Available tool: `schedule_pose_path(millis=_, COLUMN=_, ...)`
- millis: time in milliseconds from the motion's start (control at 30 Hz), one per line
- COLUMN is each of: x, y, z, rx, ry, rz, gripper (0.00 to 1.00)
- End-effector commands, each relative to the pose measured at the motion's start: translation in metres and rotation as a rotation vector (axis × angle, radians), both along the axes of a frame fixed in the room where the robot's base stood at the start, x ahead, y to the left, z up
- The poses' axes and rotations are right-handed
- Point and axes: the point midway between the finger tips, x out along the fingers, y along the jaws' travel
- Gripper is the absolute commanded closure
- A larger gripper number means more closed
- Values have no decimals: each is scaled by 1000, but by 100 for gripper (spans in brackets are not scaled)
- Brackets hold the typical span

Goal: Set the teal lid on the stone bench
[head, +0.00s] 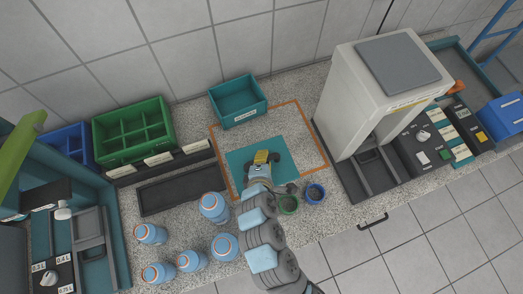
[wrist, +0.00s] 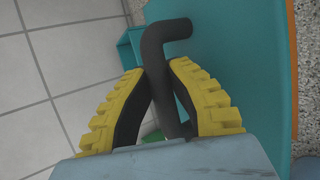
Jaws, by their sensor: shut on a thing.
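The teal lid (head: 245,161) is a flat teal sheet over the stone bench (head: 290,128), inside the orange outline, in the head view. In the wrist view the lid (wrist: 235,60) fills much of the right side, with its dark bent handle (wrist: 157,70) standing out from it. My gripper (head: 265,157) is over the lid. In the wrist view its yellow, dark-padded fingers (wrist: 163,95) are shut on the handle. The lid looks flat and close to the bench; I cannot tell whether it touches. My gripper hides part of it.
A teal bin (head: 238,101) stands behind the outline (head: 318,136). A white machine (head: 365,100) stands to the right. A green crate (head: 133,130) is at the left.

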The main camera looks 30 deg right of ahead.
Motion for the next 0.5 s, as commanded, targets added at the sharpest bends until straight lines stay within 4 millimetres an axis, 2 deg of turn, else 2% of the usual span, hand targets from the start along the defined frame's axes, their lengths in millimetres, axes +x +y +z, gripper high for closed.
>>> schedule_pose_path(millis=333, x=34, y=-11, z=-12, rx=0, ry=-4, rz=1, gripper=100)
schedule_pose_path(millis=500, x=46, y=-17, z=-31, rx=-1, ry=0, rz=-1, gripper=100)
